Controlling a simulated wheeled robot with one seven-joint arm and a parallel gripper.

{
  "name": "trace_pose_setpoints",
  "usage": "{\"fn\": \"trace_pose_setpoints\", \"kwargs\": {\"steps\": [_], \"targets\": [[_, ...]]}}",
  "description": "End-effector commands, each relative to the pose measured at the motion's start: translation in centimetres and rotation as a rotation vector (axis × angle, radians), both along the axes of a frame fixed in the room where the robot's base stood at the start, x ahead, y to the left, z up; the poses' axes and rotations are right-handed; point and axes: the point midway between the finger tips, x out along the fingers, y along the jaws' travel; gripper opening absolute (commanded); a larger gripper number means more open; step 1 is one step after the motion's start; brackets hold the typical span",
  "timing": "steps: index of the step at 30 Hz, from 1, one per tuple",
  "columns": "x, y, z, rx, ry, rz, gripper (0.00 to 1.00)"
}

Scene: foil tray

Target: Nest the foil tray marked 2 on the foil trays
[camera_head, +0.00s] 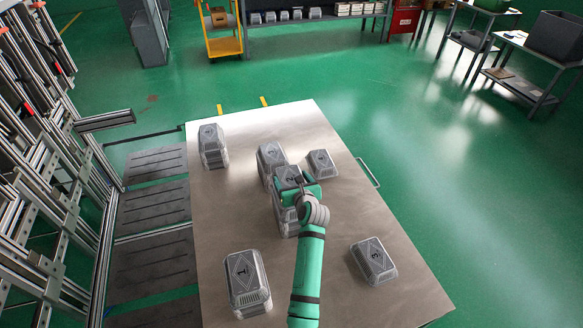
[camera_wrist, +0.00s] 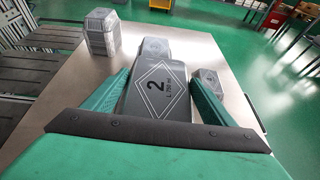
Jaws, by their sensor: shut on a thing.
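The foil tray marked 2 (camera_head: 287,175) is upside down, its number facing up, near the middle of the table. My gripper (camera_head: 309,190) is shut on it. In the wrist view the tray marked 2 (camera_wrist: 160,88) lies between the two green fingers (camera_wrist: 160,98). Stacked foil trays (camera_head: 286,221) show just below it, partly hidden by my gripper; I cannot tell whether it touches them. Another stack of foil trays (camera_head: 268,156) stands right behind it, and it also shows in the wrist view (camera_wrist: 155,47). A taller stack (camera_head: 213,148) stands at the back left.
A foil tray (camera_head: 321,163) lies to the right of the held tray. The tray marked 1 (camera_head: 246,279) sits at the front left and the tray marked 3 (camera_head: 373,261) at the front right. The metal table (camera_head: 215,215) has bare room at left and between them.

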Motion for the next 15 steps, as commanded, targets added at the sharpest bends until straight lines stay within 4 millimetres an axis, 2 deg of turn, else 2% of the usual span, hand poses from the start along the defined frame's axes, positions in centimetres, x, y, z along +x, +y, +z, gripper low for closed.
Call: {"fn": "trace_pose_setpoints", "kwargs": {"steps": [7,15], "targets": [[0.0,-0.2,-0.8,0.001,0.002,-0.002,0.58],[0.0,-0.4,-2.9,0.001,0.001,-0.005,0.58]]}}
